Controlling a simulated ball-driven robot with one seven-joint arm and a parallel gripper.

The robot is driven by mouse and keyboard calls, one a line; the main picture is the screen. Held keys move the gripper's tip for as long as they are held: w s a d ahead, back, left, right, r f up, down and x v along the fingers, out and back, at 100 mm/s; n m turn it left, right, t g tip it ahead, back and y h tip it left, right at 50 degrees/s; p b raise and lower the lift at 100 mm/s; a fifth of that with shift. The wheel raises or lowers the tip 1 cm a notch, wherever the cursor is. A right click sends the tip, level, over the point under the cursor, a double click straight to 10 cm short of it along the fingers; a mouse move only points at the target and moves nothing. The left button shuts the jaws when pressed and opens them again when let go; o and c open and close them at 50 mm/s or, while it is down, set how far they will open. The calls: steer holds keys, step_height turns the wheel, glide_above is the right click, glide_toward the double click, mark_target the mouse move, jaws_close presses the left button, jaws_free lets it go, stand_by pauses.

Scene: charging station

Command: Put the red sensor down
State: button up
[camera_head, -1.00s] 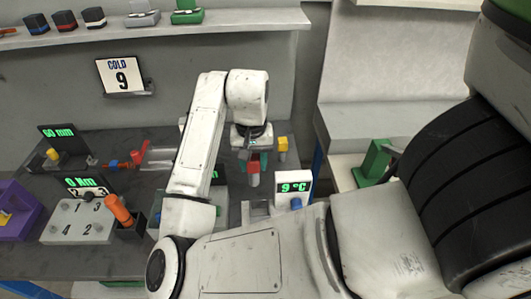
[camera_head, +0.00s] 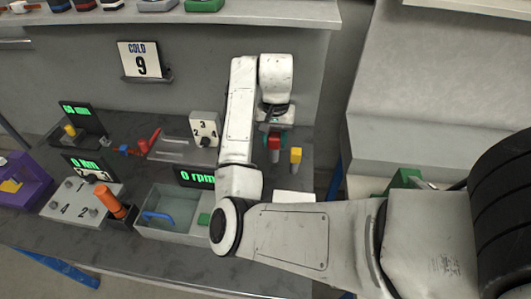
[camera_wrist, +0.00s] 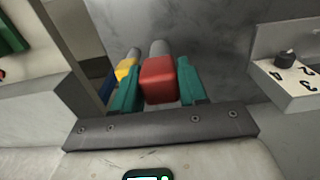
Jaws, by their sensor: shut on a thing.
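The red sensor (camera_head: 274,143) is a red block with a grey stem. My gripper (camera_head: 275,134), with teal fingers, is shut on it. In the wrist view, the red sensor (camera_wrist: 157,82) lies between the two fingers of my gripper (camera_wrist: 158,80), its grey stem pointing away towards the grey surface. A similar yellow sensor (camera_head: 296,155) is close to its right in the head view; in the wrist view the yellow sensor (camera_wrist: 125,70) is partly hidden behind the left finger. I cannot tell whether the red sensor's stem touches anything.
A white box with a black knob (camera_head: 205,130) stands left of my arm. A grey bin (camera_head: 165,226) with a blue item is nearer, by a "0 rpm" display (camera_head: 197,177). My arm covers part of the bench.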

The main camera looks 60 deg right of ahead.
steer(key=shift+w+d+f+p, duration=0.35)
steer(key=shift+w+f, duration=0.4)
steer(key=shift+f, duration=0.75)
steer(key=shift+w+d+f+p, duration=0.25)
steer(key=shift+w+d+f, duration=0.4)
steer(key=shift+f, duration=0.9)
steer(key=shift+w+d+f+p, duration=0.3)
steer(key=shift+w+f, duration=0.55)
steer(key=shift+f, duration=0.65)
steer(key=shift+f, duration=0.1)
steer(key=o, duration=1.1)
steer(key=shift+o, duration=0.2)
step_height(320, 180, up, 12)
steer(key=b, duration=0.1)
steer(key=shift+b, duration=0.35)
